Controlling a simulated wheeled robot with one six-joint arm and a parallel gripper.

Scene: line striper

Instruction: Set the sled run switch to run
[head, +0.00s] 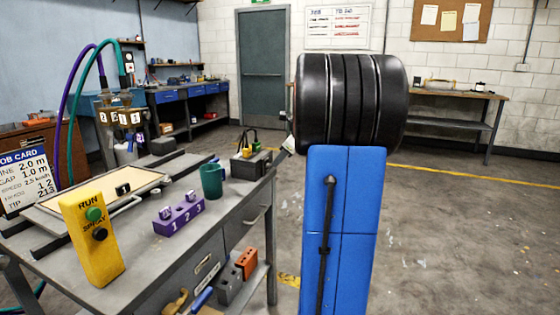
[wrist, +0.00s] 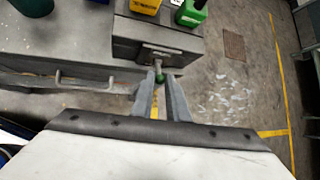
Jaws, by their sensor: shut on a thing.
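A yellow box (head: 100,262) at the front left has a green RUN knob (head: 94,214) and a black SPRAY knob (head: 100,234).
Yellow (wrist: 145,5) and green (wrist: 190,13) pieces stand on the grey box. A green mug (head: 211,181) and a purple block numbered 1 to 3 (head: 178,216) are on the bench (head: 180,262). The floor (head: 460,230) to the right is open.

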